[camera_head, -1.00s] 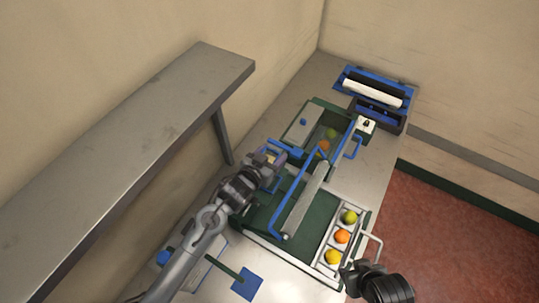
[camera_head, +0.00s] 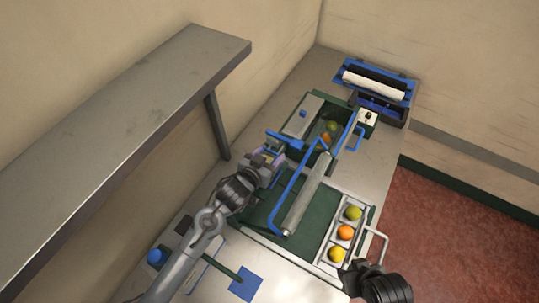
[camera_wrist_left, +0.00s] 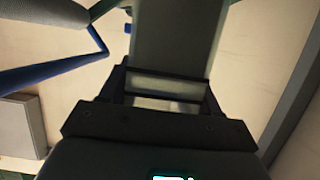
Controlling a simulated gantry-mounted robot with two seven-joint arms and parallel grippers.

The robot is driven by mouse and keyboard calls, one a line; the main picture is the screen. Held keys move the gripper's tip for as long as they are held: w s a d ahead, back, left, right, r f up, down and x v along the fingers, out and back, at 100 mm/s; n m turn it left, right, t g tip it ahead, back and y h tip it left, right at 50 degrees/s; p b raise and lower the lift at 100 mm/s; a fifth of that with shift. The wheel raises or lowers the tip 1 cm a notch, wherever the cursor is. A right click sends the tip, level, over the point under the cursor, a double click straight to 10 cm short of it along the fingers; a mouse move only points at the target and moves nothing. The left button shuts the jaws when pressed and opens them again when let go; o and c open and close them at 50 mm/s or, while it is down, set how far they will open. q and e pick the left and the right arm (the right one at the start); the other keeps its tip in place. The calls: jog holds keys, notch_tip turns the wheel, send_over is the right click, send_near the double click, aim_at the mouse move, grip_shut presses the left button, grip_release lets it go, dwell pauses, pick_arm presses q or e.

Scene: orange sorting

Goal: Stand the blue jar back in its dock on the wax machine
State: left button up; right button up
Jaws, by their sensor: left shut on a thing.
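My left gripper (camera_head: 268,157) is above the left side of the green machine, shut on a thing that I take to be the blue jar. A blue part of the jar (camera_head: 287,139) shows just beyond the fingers; the rest is hidden by the gripper. In the left wrist view, a dark grey-green body (camera_wrist_left: 175,40) extends away from between the fingers of the left gripper (camera_wrist_left: 167,95). I cannot make out the jar's dock. My right gripper (camera_head: 358,272) is dark, at the lower right by the fruit tray, its fingers unclear.
The green machine (camera_head: 262,208) carries a grey roller (camera_head: 306,195) and blue rails. A white tray (camera_head: 326,245) holds a green, an orange and a yellow fruit. A blue roller unit (camera_head: 408,96) stands at the back. A grey shelf (camera_head: 130,110) overhangs on the left.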

pick_arm(q)
jog(key=shift+f+b, duration=0.3)
jog(key=shift+f, duration=0.2)
jog(key=o, duration=1.4)
